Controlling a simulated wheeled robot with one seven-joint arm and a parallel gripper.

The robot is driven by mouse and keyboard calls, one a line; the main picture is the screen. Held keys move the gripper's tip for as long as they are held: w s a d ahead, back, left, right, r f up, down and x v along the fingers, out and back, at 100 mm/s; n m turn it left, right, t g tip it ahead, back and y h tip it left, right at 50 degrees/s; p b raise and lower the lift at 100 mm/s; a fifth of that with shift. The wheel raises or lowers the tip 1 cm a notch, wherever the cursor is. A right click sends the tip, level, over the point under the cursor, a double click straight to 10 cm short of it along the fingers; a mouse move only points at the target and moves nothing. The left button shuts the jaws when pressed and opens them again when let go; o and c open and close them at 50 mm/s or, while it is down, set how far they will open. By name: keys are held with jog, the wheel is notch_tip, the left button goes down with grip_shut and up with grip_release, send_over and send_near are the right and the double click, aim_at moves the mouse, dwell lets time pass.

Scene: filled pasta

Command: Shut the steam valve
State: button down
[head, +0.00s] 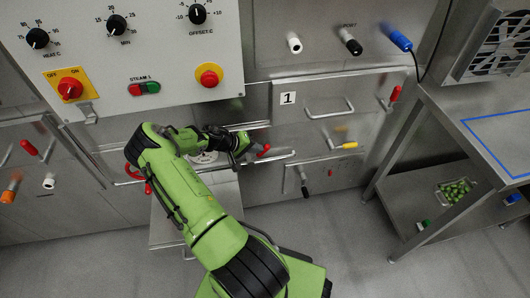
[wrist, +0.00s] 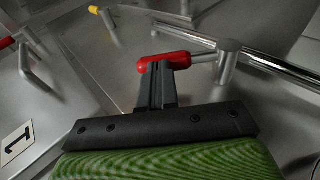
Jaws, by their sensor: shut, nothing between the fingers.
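No part is clearly labelled as the steam valve. A lever with a red grip (head: 264,150) sits on the front of the machine, just beyond my gripper (head: 250,146). In the wrist view the red grip (wrist: 163,62) lies across the tip of my shut gripper (wrist: 155,74), with a metal rod running right to a post. My fingers are at or against the grip, not around it; I cannot tell if they touch. A red wheel (head: 133,171) shows left of my arm, partly hidden by it.
A control panel (head: 130,60) with knobs stands above left. A door marked 1 (head: 288,98) has a bar handle (head: 330,108), and a yellow-gripped lever (head: 349,145) is beside it. A steel table (head: 450,100) stands right. The floor (head: 360,250) in front is clear.

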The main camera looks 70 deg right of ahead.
aim_at(266, 150)
jog(key=shift+s+d+f+t+y, duration=0.2)
jog(key=shift+s+d+t+y, duration=0.15)
jog(key=shift+t, duration=0.25)
jog(key=shift+s+d+f+t+y, duration=0.2)
jog(key=shift+s+t+y, duration=0.25)
jog(key=shift+t, duration=0.15)
jog(key=shift+s+d+f+m+t+y, duration=0.45)
jog(key=shift+s+f+t+y, duration=0.2)
jog(key=shift+t, duration=0.45)
jog(key=s+f+t+y+b, duration=0.1)
jog(key=d+f+t+y+b, duration=0.1)
jog(key=b, duration=0.1)
jog(key=shift+s+f+t, duration=0.35)
jog(key=shift+t, duration=0.05)
jog(key=shift+s+a+f, duration=0.1)
jog(key=shift+s+a, duration=0.05)
